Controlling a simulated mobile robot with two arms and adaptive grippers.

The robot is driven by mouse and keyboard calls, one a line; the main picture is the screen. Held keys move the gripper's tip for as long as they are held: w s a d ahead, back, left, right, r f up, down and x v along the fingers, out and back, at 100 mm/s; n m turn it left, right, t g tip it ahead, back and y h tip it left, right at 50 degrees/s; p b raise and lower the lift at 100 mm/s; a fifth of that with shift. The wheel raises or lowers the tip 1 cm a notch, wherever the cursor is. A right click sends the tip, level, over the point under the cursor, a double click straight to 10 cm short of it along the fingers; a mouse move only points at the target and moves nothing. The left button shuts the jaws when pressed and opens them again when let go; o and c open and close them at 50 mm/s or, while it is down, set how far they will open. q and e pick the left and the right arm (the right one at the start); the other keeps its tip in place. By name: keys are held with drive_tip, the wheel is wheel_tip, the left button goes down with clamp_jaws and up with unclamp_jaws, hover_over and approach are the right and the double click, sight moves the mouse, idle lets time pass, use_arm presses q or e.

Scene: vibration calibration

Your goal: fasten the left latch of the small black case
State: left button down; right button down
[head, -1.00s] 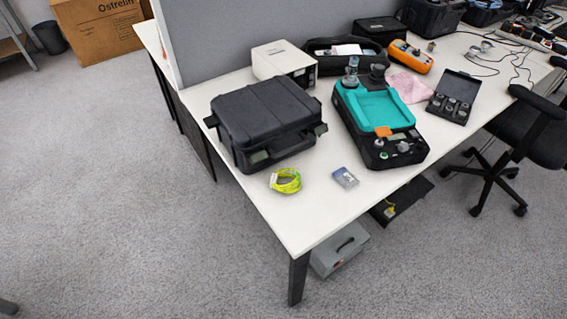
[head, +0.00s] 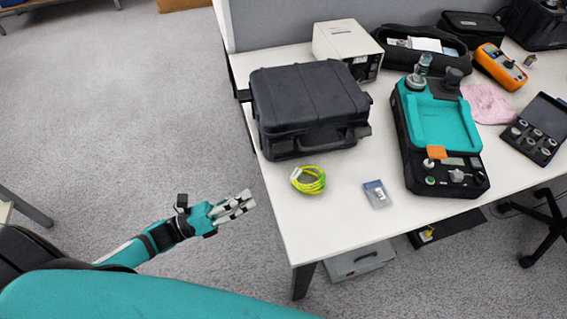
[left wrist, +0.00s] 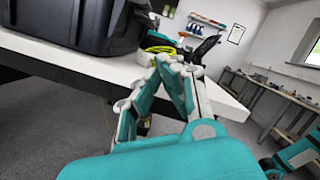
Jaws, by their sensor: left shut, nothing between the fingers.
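The black case (head: 310,100) stands closed on the near left corner of the white desk. Its carrying handle (head: 322,138) is on the near side. The left latch is too dark and small for me to tell its state. In the left wrist view, part of the case (left wrist: 85,25) shows at the upper left. My left gripper (head: 248,204) is shut and empty, off the desk's left edge, in front of and to the left of the case and apart from it. Its fingertips (left wrist: 166,62) meet in the left wrist view. My right gripper is not in view.
On the desk (head: 335,225) a yellow-green cable coil (head: 311,181) lies just in front of the case, with a small grey-blue box (head: 377,194) farther right. A teal and black device (head: 440,130) stands right of the case, a beige instrument (head: 347,43) behind it.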

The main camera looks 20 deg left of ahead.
sight(282, 146)
use_arm(q)
drive_tip(key=p+x, duration=0.2)
drive_tip(key=x, duration=0.8)
drive_tip(key=shift+r, duration=0.15)
drive_tip(key=shift+w+a+r+p, duration=0.25)
drive_tip(key=shift+w+r, duration=0.1)
drive_tip(key=shift+r, duration=0.1)
drive_tip(key=shift+w+a+r+p, duration=0.1)
drive_tip(key=shift+w+r+p, duration=0.2)
drive_tip(key=shift+r, duration=0.2)
drive_tip(key=shift+w+a+r, duration=0.25)
drive_tip(key=shift+w+r, duration=0.15)
drive_tip(key=shift+r, duration=0.1)
drive_tip(key=shift+r+p, duration=0.1)
drive_tip(key=shift+p, duration=0.2)
drive_tip(key=shift+s+r+n, duration=0.1)
drive_tip(key=shift+n, duration=0.4)
